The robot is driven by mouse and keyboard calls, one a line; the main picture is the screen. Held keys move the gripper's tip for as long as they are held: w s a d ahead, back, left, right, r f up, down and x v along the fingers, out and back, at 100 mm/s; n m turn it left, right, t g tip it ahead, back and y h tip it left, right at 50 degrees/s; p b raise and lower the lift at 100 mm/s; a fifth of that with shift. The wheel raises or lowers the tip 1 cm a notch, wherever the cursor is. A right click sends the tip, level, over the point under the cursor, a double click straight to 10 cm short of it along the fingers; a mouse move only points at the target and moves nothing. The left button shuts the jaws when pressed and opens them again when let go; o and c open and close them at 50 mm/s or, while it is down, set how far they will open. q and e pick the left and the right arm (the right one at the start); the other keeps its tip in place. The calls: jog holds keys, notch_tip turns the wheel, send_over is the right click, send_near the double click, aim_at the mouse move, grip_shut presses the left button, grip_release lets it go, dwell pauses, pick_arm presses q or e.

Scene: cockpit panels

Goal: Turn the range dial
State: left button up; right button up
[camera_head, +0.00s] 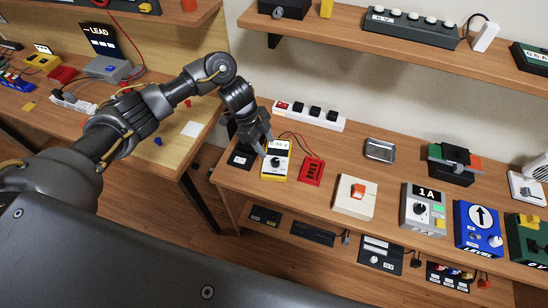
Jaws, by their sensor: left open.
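A yellow and white meter (265,175) with a small display at its top lies near the left end of the wooden bench. Its round black dial (275,162) is on its face; the pointer direction is too small to tell. My left gripper (262,148) reaches down from the upper left, open, with its fingertips at the meter's upper left side, close to the dial. I cannot tell whether they touch the meter. The gripper hides part of the meter's left edge. My right gripper is not in view.
A black box (240,159) lies left of the meter and a red block (311,170) lies to its right. A white power strip (309,115) is behind. A box with an orange switch (355,196) and a grey "1 A" box (422,209) stand farther right. A shelf (345,30) overhangs the back.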

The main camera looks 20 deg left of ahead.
aim_at(276, 160)
pick_arm(q)
jog(key=x, duration=0.8)
jog(key=shift+b, duration=0.3)
jog(key=c, duration=1)
jog(key=shift+r+n+p, duration=0.25)
jog(key=shift+n+p, duration=0.25)
jog(key=shift+p, duration=0.4)
jog(key=n+t+p, duration=0.1)
jog(key=n+p, duration=0.2)
jog(key=p, duration=0.1)
jog(key=n+t+y+p, duration=0.1)
jog(key=n+t+p, duration=0.1)
jog(key=n+p, duration=0.1)
jog(key=shift+s+d+n+p, duration=0.15)
jog(key=shift+n+p, duration=0.25)
jog(key=shift+p, duration=0.35)
jog(key=n+p, duration=0.1)
jog(key=n, duration=0.1)
jog(key=shift+f+n+t+y, duration=0.1)
jog(key=shift+n+t+y, duration=0.2)
jog(key=shift+t, duration=0.1)
jog(key=shift+f+n+t+y, duration=0.1)
jog(key=shift+n+t+y, duration=0.35)
jog(key=shift+n, duration=1.35)
jog(key=shift+y, duration=0.25)
